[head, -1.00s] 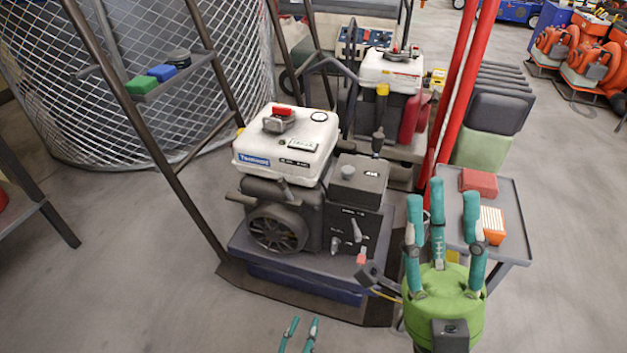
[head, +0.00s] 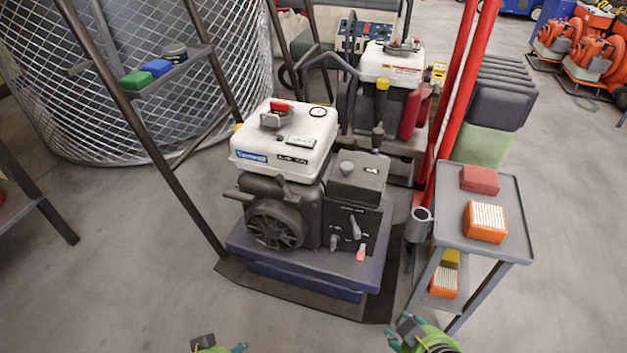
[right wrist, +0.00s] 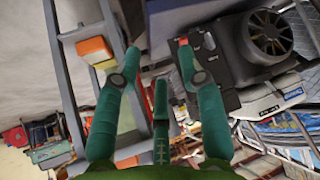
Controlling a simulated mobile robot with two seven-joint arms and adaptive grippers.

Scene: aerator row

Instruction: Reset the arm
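My right gripper (head: 428,338), green with teal fingers, is low at the bottom edge of the head view, in front of the machine and apart from everything. In the right wrist view its fingers (right wrist: 160,70) are spread with nothing between them. My left gripper (head: 217,346) shows only as a green and teal sliver at the bottom edge of the head view, its fingers mostly cut off. The engine unit (head: 290,170), with a white top and black body, stands on a blue base (head: 270,262); neither gripper touches it.
A grey cart (head: 455,220) at right holds a red block (head: 480,180) and an orange-and-white block (head: 485,221). Red poles (head: 458,95) stand beside it. A dark frame with a small shelf (head: 175,75) is at left. Floor at front left is clear.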

